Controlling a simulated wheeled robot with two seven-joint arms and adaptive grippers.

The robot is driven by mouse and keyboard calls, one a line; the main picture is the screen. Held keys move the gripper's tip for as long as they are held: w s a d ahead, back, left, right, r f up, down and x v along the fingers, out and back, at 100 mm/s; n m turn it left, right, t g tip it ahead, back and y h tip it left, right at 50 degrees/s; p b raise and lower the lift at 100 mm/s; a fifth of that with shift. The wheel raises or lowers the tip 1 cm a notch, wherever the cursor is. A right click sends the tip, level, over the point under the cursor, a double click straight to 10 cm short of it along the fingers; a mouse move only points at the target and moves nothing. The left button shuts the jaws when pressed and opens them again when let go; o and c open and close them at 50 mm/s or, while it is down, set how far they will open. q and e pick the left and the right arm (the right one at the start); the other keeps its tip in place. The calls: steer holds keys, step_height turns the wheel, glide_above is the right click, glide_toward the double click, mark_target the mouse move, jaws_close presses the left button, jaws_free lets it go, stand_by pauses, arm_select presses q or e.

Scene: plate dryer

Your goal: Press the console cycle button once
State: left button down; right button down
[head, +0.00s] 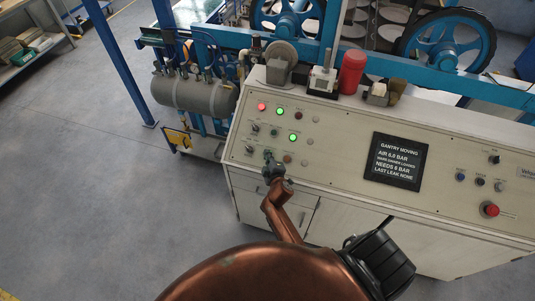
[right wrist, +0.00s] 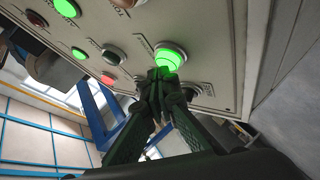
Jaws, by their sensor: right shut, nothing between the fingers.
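The cream console (head: 340,150) stands before me with a sloped panel of buttons and lamps. My right gripper (head: 270,162) is shut and empty at the panel's lower left. In the right wrist view its dark green fingertips (right wrist: 160,74) are at the lower edge of a large, lit green button (right wrist: 170,57); I cannot tell whether they touch it. In the head view the gripper hides that button. My left gripper is not in view.
Lit green lamps (head: 293,138) and a lit red lamp (head: 262,107) sit above the gripper. The dark screen (head: 396,161) reads "GANTRY MOVING" and "AIR 6.0 BAR". A red mushroom button (head: 491,210) is at the right. A red cylinder (head: 351,72) stands on the console's back ledge.

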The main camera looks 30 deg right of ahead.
steer(key=shift+s+a+r, duration=0.2)
steer(key=shift+r, duration=0.25)
